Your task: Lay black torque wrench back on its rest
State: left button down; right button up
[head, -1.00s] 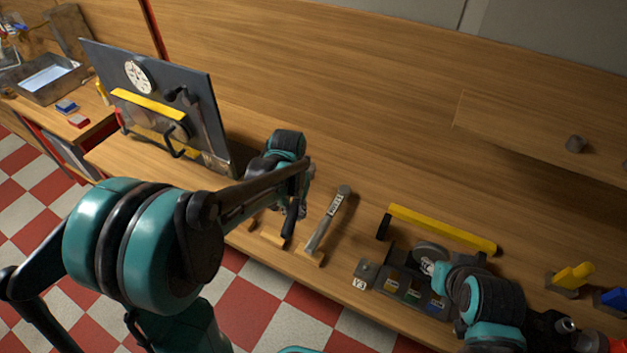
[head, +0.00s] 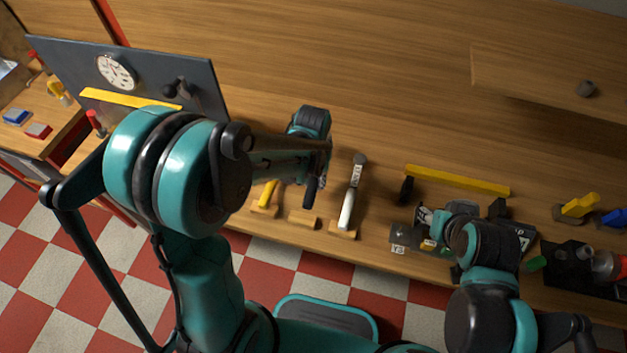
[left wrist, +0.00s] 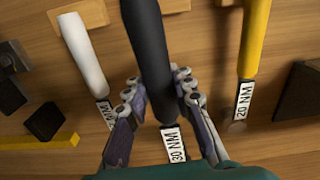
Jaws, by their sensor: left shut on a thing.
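The black torque wrench, labelled 30 NM, has its dark handle (left wrist: 150,50) between the fingers of my left gripper (left wrist: 160,108), which is shut on it. In the head view the handle end (head: 311,188) pokes out below my left gripper (head: 312,172), close to a wooden rest block (head: 302,219). The rest's front shows bare; I cannot tell whether the handle touches it. In the left wrist view the handle partly covers the rest (left wrist: 176,6). My right gripper (head: 440,228) is over a dark tray at the right; its fingers are unclear.
A white-handled wrench (head: 350,200) lies on its rest to the right, a yellow-handled one (head: 268,192) to the left, both close to the black wrench. A dark panel with a dial (head: 117,70) stands left. A yellow bar (head: 458,180) lies behind the tray.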

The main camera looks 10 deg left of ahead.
pick_arm(q)
jog(key=shift+s+a, duration=0.1)
notch_tip(320, 180, down, 6)
jog(key=b, duration=0.5)
jog(key=shift+f+b, duration=0.15)
jog(key=shift+b, duration=0.2)
jog(key=shift+f, duration=0.2)
dwell(0.3)
jog(key=c, duration=1.2)
grip_release()
jog(key=shift+r, duration=0.1)
